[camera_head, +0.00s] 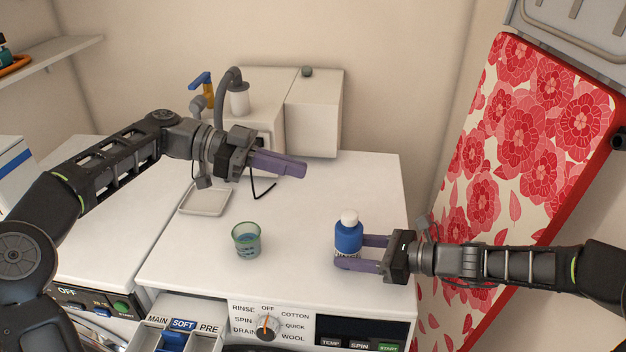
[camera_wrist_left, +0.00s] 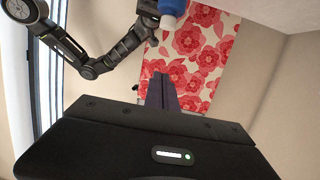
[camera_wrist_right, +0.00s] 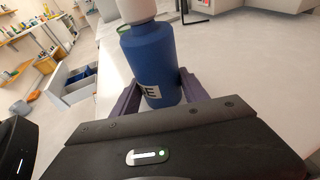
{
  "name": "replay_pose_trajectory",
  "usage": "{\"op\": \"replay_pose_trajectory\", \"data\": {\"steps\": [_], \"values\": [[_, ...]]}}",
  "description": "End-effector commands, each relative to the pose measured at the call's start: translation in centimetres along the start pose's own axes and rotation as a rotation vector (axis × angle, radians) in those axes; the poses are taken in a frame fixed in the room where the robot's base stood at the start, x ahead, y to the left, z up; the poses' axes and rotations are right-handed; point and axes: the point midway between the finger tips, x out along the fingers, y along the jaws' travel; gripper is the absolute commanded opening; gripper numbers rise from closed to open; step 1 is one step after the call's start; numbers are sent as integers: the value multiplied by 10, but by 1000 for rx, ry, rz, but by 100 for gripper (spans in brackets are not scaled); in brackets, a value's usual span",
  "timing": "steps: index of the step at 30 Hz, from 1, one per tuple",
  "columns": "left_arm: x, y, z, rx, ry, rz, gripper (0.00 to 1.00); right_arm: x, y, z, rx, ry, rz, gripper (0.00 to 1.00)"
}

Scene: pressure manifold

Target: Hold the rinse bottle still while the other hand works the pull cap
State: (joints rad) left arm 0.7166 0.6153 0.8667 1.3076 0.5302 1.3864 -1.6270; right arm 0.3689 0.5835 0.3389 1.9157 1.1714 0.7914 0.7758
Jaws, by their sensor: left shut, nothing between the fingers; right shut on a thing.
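The rinse bottle (camera_head: 348,238) is blue with a white pull cap (camera_head: 349,218) and stands upright on the white machine top. My right gripper (camera_head: 362,253) is shut on its body from the right. In the right wrist view the bottle (camera_wrist_right: 150,62) sits between the purple fingers, its label partly visible and its cap (camera_wrist_right: 136,10) cut by the top edge. My left gripper (camera_head: 304,169) is shut and empty, above the machine top, up and left of the bottle and apart from it. The left wrist view shows its closed fingers (camera_wrist_left: 161,90) and the bottle's cap (camera_wrist_left: 172,7) at the top edge.
A green-tinted cup (camera_head: 246,240) stands left of the bottle. A shallow tray (camera_head: 205,200) lies farther left. A white dispenser unit with a grey spout (camera_head: 232,85) stands at the back. A red floral board (camera_head: 525,130) leans on the right. The top between cup and bottle is clear.

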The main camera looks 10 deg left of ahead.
Motion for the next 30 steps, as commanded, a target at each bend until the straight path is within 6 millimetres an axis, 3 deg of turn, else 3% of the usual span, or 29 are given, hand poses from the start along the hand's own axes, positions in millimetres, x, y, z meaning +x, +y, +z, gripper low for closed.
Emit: {"op": "replay_pose_trajectory", "data": {"steps": [5,16,24,30], "values": [[22,1,0,0,-1,4,0,0,0,0,0,0,1,29],[95,1,0,1,0,4,0,0,0,0,0,0,0,29],[103,0,34,-2,-1,1,0,0,0,0,0,0,0,29],[104,0,40,-1,-1,0,0,0,0,0,0,0,0,29]]}}
